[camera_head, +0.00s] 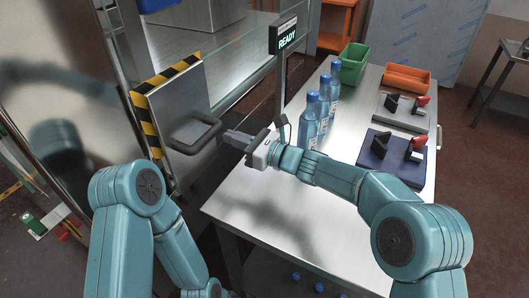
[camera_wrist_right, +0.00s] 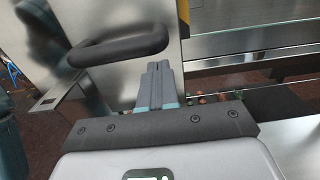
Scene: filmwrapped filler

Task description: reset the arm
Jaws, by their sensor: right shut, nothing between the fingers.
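My right gripper (camera_head: 232,138) is shut and empty, its fingers pressed together beside the black loop handle (camera_head: 194,136) of a metal door panel with yellow and black striped edging (camera_head: 165,95). In the right wrist view the shut fingers (camera_wrist_right: 157,85) point up just right of and below the handle (camera_wrist_right: 118,45); I cannot tell whether they touch it. My right arm (camera_head: 345,178) reaches left over the steel table (camera_head: 265,205). My left arm (camera_head: 125,205) shows at the lower left, folded; its gripper is not in view.
Several blue bottles (camera_head: 311,117) stand on the table behind my right wrist. A green bin (camera_head: 353,63), an orange bin (camera_head: 407,78), a grey fixture (camera_head: 402,109) and a dark blue fixture (camera_head: 392,157) sit further right. A READY display (camera_head: 287,40) hangs at the machine. The table's front is clear.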

